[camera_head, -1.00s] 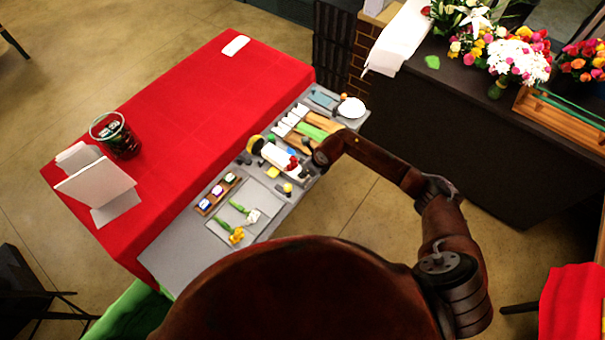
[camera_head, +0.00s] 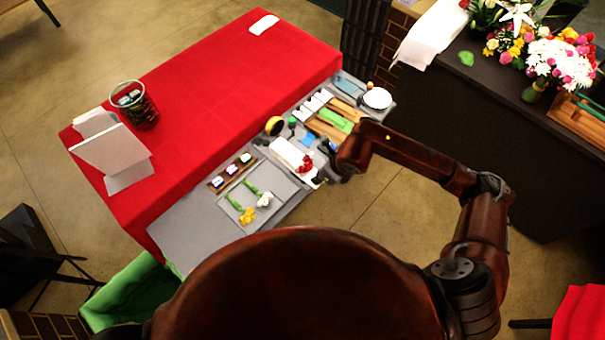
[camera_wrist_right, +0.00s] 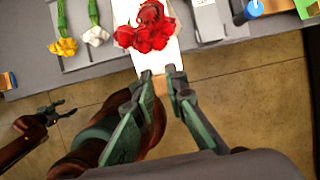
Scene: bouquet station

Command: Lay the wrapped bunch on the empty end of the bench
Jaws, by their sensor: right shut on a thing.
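The wrapped bunch is red flowers in white paper (camera_head: 288,153), over the middle of the grey bench near its front edge. Its red heads (camera_wrist_right: 147,27) and white paper show in the right wrist view. My right gripper (camera_wrist_right: 160,76) is shut on the paper's edge, at the flower end; in the head view it (camera_head: 335,168) is just right of the red heads. I cannot tell whether the bunch touches the bench. The bench's near left end (camera_head: 195,228) is bare. My left gripper (camera_wrist_right: 55,110) shows at the left of the wrist view, away from the bunch; its jaw opening is unclear.
A tray (camera_head: 228,200) with a yellow and a white flower lies between the bunch and the bare end. A green bin (camera_head: 135,295) stands below the bare end.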

